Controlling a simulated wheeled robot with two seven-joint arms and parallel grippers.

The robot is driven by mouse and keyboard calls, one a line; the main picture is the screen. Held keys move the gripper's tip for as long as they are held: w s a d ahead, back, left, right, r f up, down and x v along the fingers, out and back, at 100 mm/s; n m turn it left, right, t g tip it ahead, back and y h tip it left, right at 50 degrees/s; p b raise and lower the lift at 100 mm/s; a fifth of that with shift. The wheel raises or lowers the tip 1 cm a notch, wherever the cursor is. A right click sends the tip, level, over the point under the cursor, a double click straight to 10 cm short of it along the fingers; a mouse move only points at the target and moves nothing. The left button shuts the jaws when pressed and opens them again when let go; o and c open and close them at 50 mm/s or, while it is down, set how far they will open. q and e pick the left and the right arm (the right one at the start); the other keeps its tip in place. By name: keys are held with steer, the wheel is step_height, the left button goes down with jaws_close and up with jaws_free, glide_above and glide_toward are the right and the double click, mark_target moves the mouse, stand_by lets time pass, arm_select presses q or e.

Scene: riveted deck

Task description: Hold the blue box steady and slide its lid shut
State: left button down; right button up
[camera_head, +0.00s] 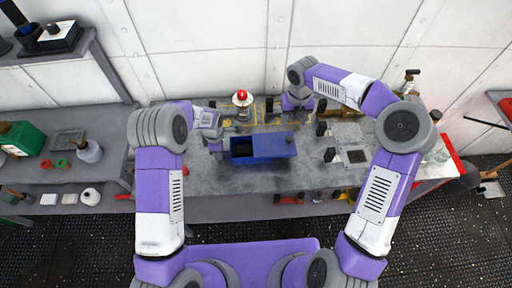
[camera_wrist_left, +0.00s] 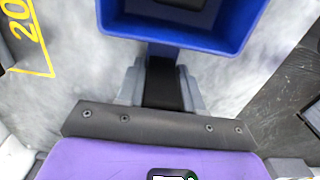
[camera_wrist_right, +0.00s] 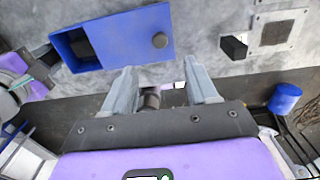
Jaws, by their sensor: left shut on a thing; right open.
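The blue box (camera_head: 240,160) sits on the grey workbench, its dark opening showing at the left. The box fills the top of the left wrist view (camera_wrist_left: 185,38). My right gripper (camera_wrist_right: 160,66) is open and empty, above the bench and apart from the box.
A red-domed lamp (camera_head: 242,97) stands behind the box. Black blocks (camera_head: 329,154) and a square plate (camera_head: 355,157) lie to its right. A side shelf at the left holds a green container (camera_head: 22,138) and small items. Bare bench surrounds much of the box.

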mark_target(288, 137)
step_height(288, 137, down, 11)
steer(key=shift+r, duration=0.15)
stand_by(0.4)
jaws_close()
steer(key=shift+a, duration=0.1)
stand_by(0.4)
steer(key=shift+a, duration=0.75)
arm_select(q)
steer(key=shift+d, duration=0.1)
arm_select(e)
steer(key=shift+s+a, duration=0.1)
steer(key=shift+a, duration=3.45)
jaws_free()
